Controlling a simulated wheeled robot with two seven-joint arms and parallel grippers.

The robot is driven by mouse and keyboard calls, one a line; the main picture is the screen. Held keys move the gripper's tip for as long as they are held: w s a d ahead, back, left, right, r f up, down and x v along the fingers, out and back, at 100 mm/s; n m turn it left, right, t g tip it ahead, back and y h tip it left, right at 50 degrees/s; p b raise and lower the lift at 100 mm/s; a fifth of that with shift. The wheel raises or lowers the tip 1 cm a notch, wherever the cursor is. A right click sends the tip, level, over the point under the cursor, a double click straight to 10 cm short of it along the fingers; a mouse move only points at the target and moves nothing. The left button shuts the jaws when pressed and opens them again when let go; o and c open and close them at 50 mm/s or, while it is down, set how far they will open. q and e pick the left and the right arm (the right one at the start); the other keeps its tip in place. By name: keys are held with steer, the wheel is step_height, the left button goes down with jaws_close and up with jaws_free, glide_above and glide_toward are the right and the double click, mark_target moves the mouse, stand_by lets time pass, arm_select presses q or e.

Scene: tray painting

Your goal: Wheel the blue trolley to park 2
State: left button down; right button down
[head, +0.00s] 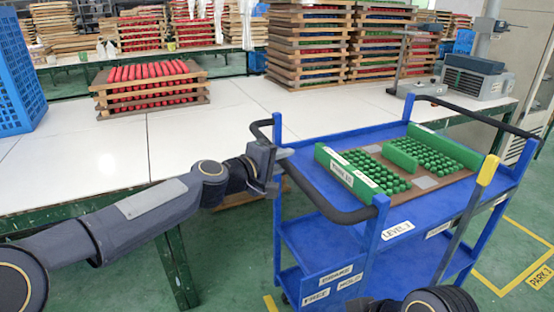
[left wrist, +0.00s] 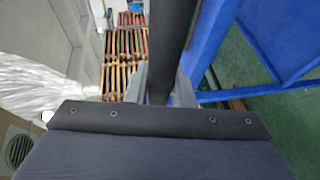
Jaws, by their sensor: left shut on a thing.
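The blue trolley (head: 310,225) stands at the right beside the white table, with black push bars on its near and far sides. Its top deck carries a brown tray (head: 410,193) with green balls and green blocks. My left gripper (head: 276,168) is shut on the black bar (head: 315,192) near the trolley's left corner post. In the left wrist view the bar (left wrist: 172,45) runs between the fingers. A grey lever with a yellow grip (head: 487,170) stands upright at the trolley's near right. BRAKE, FREE and HOLD labels show low on the trolley. My right gripper is out of view.
A yellow floor outline with a PARK sign (head: 540,277), number unclear, lies at the right. The white table (head: 210,140) bears stacked wooden trays (head: 150,90), a blue crate (head: 18,80) and a grey machine (head: 470,78). Green floor shows around the trolley.

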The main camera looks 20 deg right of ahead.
arm_select(q)
steer(key=shift+r, duration=0.1)
steer(key=c, duration=1.3)
jaws_free()
steer(key=shift+d, duration=0.1)
steer(key=shift+o, duration=0.2)
steer(key=shift+a, duration=0.25)
steer(key=b+v, duration=0.1)
steer(key=v, duration=0.6)
steer(key=shift+s, duration=0.2)
steer(key=shift+a, duration=0.2)
